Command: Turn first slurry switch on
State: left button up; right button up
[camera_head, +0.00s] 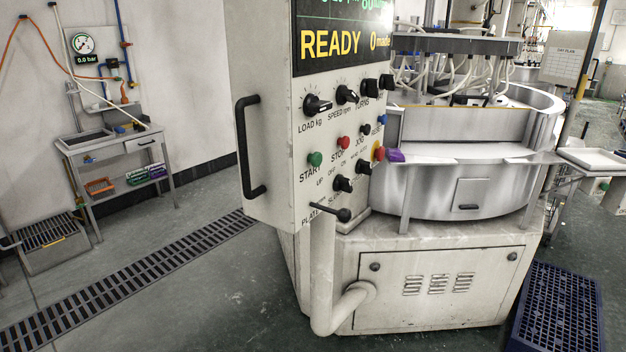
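The lapping machine's pale control panel (280,160) stands in the middle of the head view, seen at an angle. A black rotary switch (342,184) sits low on the panel, above a partly readable label starting "SLU". Small OFF and ON marks are near it; its pointer position is too small to tell. A similar black knob (363,167) is just up and right, its label unreadable. Neither of my grippers is in view.
Close to the switch are a green START button (315,159), a red STOP button (343,142) and a black lever (344,214). A black handle (250,148) juts from the panel's left side. Floor left of the machine is open, with a drain grate (150,265).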

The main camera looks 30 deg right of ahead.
aim_at(340, 183)
jog(key=l+u, duration=0.25)
jog(key=l, duration=0.5)
jog(key=l+u, duration=0.25)
jog(key=l, duration=0.55)
jog(key=k+l+u, duration=0.2)
jog(key=l, duration=0.55)
jog(key=i, duration=0.1)
